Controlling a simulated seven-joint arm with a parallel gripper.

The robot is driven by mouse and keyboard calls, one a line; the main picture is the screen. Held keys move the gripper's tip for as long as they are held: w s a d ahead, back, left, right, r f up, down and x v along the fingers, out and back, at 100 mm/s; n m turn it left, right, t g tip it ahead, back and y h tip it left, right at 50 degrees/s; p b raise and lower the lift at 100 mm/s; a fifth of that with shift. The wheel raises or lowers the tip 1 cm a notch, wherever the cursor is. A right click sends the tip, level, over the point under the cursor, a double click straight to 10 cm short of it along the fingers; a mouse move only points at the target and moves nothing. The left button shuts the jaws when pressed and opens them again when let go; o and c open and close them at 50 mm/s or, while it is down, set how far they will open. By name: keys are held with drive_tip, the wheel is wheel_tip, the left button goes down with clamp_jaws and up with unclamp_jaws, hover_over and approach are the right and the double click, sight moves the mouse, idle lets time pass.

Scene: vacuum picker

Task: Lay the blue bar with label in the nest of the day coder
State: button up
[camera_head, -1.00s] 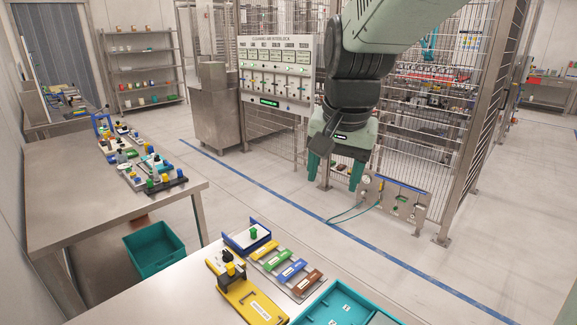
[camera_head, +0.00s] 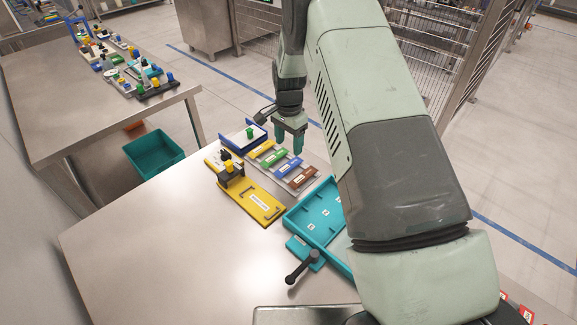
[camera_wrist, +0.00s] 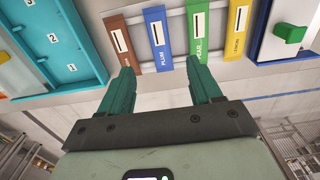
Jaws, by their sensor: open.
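The blue bar (camera_head: 286,169) lies in a grey rack between a green bar and a brown bar. In the wrist view the blue bar (camera_wrist: 157,42) carries a white label strip and the word PLUM. My gripper (camera_head: 288,147) is open and empty above the rack. In the wrist view the blue bar lies ahead of and between the spread fingertips of my gripper (camera_wrist: 160,66), apart from them. A yellow plate (camera_head: 262,208) with a black-and-yellow upright stands left of the rack. A blue-and-white fixture with a green knob (camera_head: 250,133) stands behind it. I cannot tell which is the day coder.
The rack also holds a yellow bar (camera_head: 262,148), a green bar (camera_head: 274,158) and a brown bar (camera_head: 302,178). A teal tray (camera_head: 290,222) with numbered places stands in front of the rack. The steel tabletop (camera_head: 150,235) at left front is clear.

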sight(288, 165)
wheel_tip(288, 165, down, 8)
drive_tip(key=shift+f, duration=0.15)
idle(0.3)
clamp_jaws()
idle(0.4)
